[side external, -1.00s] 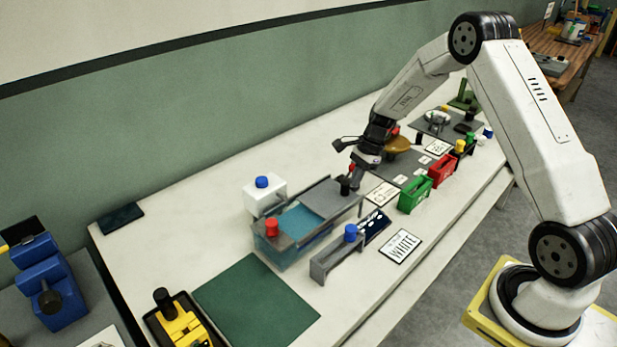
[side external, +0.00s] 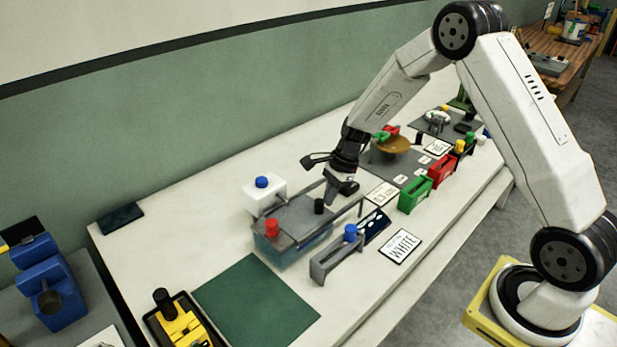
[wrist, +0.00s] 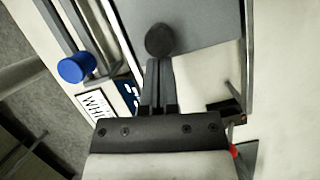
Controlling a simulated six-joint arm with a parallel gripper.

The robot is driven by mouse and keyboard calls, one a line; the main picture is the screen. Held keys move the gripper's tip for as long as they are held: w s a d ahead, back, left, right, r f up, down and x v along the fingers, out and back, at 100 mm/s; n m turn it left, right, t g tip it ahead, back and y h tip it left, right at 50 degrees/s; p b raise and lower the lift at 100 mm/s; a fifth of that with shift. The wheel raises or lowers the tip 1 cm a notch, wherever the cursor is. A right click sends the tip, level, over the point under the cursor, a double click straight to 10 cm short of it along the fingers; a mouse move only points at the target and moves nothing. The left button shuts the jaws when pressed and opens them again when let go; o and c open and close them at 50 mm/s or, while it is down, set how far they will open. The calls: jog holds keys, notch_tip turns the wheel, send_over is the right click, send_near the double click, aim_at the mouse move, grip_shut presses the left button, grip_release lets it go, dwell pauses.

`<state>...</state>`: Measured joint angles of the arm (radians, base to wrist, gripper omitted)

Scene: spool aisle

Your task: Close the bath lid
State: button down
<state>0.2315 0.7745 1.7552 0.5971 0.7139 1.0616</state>
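The bath (side external: 292,256) is a clear-walled tank on the white bench. Its grey sliding lid (side external: 297,213) lies flat over the top, and no teal liquid shows from above. A black knob (side external: 318,206) stands on the lid; it also shows in the wrist view (wrist: 159,40). My gripper (side external: 332,199) points down just right of the knob. In the wrist view my gripper (wrist: 158,66) has its fingers together, with tips at the knob's near edge, not around it. I cannot tell whether they touch it.
A red-capped block (side external: 271,229) is at the bath's left end. A grey holder with a blue knob (side external: 337,258) stands in front. A green mat (side external: 256,300) lies clear at left.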

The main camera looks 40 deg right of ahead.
jog(key=shift+a, duration=0.15)
jog(key=s+d+r, duration=0.1)
jog(key=d+r, duration=0.6)
jog(key=r, duration=0.2)
jog(key=shift+s+d+r, duration=0.2)
jog(key=shift+s+d, duration=0.1)
jog(key=shift+d, duration=0.1)
jog(key=shift+a, duration=0.1)
jog(key=s+a+n+h, duration=0.2)
jog(key=s+a+n, duration=0.3)
jog(key=s+n, duration=0.3)
jog(key=s+a+n+t+h, duration=0.1)
jog(key=s+a+n, duration=0.5)
jog(key=n, duration=0.6)
jog(key=shift+s+a+t+h, duration=0.3)
jog(key=shift+s+h, duration=0.4)
jog(key=shift+s, duration=0.65)
jog(key=shift+r, duration=0.1)
